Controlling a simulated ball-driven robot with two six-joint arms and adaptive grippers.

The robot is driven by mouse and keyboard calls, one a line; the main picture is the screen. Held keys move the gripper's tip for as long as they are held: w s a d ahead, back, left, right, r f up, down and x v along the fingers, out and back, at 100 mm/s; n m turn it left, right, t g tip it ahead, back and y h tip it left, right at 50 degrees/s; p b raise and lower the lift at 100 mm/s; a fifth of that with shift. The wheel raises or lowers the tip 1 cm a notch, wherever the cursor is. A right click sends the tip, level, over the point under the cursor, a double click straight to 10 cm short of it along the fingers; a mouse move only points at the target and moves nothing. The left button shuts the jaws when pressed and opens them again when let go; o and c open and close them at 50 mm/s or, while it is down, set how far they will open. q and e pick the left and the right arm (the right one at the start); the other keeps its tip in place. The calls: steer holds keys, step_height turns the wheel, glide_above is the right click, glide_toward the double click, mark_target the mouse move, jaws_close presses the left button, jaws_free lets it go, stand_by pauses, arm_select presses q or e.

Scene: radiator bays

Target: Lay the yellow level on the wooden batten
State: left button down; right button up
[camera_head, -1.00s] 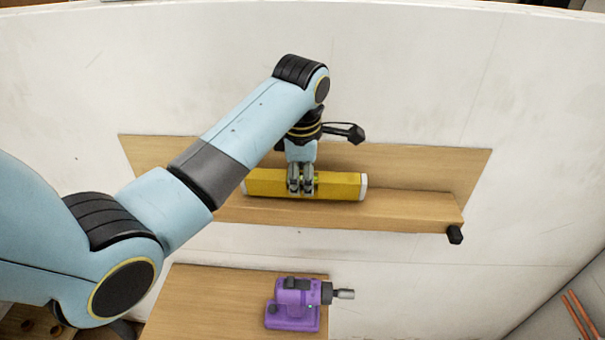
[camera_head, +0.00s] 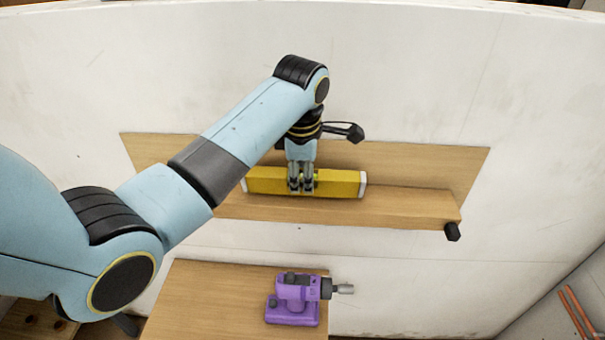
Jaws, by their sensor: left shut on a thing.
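The yellow level (camera_head: 341,184), with pale end caps, lies lengthwise along the wooden batten (camera_head: 400,208). It appears to be on or just over the batten's top; I cannot tell whether it touches. My left gripper (camera_head: 301,188) comes down from above and is shut on the level near its middle, hiding that part. The batten sticks out from a wooden board on the white wall and has a dark cap at its right end. My left arm hides the batten's left end. My right gripper is not in view.
Orange pipes (camera_head: 577,312) show at the lower right. The batten is bare to the right of the level. A white wall (camera_head: 450,80) stands behind.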

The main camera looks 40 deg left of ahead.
arm_select(q)
steer(key=shift+f, duration=0.25)
steer(key=shift+f, duration=0.4)
stand_by(0.5)
steer(key=c, duration=0.9)
jaws_free()
